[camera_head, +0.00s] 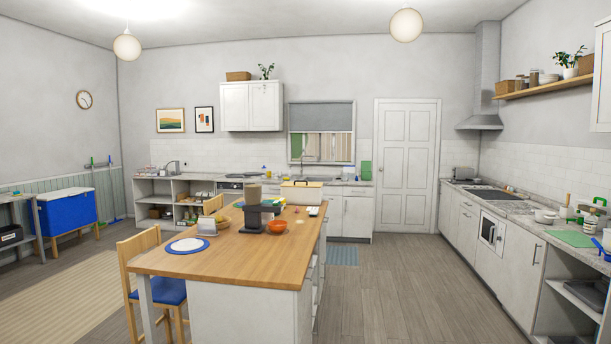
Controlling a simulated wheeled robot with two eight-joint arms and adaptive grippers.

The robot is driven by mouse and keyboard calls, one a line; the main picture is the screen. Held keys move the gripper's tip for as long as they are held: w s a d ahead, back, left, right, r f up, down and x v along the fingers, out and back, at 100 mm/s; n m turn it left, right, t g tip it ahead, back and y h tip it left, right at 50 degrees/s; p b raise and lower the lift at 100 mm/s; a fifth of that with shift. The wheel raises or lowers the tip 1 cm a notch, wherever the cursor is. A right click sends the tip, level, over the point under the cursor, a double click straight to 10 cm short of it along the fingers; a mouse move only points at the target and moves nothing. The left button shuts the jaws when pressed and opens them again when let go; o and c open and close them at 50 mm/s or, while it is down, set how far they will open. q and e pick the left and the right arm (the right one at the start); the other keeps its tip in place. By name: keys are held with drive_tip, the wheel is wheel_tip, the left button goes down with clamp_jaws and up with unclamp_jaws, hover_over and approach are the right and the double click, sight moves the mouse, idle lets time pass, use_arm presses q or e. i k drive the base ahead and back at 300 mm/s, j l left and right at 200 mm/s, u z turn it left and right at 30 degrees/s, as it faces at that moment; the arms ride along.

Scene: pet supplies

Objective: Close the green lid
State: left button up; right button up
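I cannot make out a green lid for certain. Small green patches show on the wooden-topped island (225,254), behind a dark appliance (253,207); a green edge (278,201) there is partly hidden. A flat green board or sheet (573,239) lies on the right counter. A green handle-like piece (600,201) stands at the far right of that counter. An upright green panel (366,171) stands on the back counter. Neither of my grippers is in view.
A blue cooler-like box (67,213) on a wooden stand is at the left. A chair (150,270) stands at the island's left side. The floor (390,290) between the island and right counter (520,213) is clear. A white door (406,165) is at the back.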

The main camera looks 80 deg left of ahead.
sight(365, 165)
drive_tip(key=u, duration=2.2)
drive_tip(key=i+u, duration=0.1)
drive_tip(key=i+z, duration=0.25)
drive_tip(key=i, duration=10.8)
drive_tip(key=i+l+u, duration=0.15)
drive_tip(key=i, duration=0.75)
